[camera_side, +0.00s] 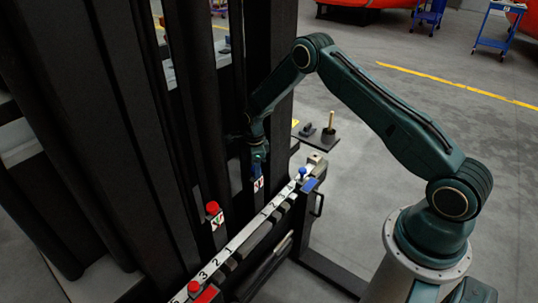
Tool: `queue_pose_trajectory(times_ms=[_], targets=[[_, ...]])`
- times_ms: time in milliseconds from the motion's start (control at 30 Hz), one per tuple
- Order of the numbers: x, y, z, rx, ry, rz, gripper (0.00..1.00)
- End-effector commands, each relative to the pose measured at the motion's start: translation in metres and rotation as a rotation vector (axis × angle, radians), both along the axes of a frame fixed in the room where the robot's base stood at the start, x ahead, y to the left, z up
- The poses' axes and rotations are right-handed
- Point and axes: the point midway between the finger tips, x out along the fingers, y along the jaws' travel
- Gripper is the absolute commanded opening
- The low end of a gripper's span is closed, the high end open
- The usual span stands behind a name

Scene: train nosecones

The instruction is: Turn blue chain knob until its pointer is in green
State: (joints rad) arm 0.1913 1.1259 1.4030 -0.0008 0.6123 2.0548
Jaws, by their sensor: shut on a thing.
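My gripper (257,156) points down at the front of the dark upright frame. It is shut on the blue chain knob (257,169), which is partly hidden by the fingers. A small white dial plate (258,184) with red on it shows just below the knob. The pointer and the green zone are too small to make out here.
A red knob (212,208) with its own plate (217,223) sits lower left. A numbered pale rail (238,241) runs below, with a blue knob (302,172) and a red knob (193,287) at its ends. Black uprights stand close behind my gripper.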

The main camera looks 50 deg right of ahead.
Motion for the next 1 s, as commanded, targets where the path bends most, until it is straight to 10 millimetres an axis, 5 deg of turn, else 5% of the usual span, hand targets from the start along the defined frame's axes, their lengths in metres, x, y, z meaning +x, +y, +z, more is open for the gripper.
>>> queue_pose_trajectory(times_ms=[700,733,833,1000], targets=[[0.0002,-0.0005,0.0009,-0.001,-0.001,-0.113,0.13],[0.0002,-0.0005,0.0009,-0.001,-0.001,-0.112,0.38],[0.0003,-0.0005,0.0008,-0.001,-0.001,-0.112,0.57],[0.0001,-0.0003,0.0004,-0.001,-0.001,-0.111,0.57]])
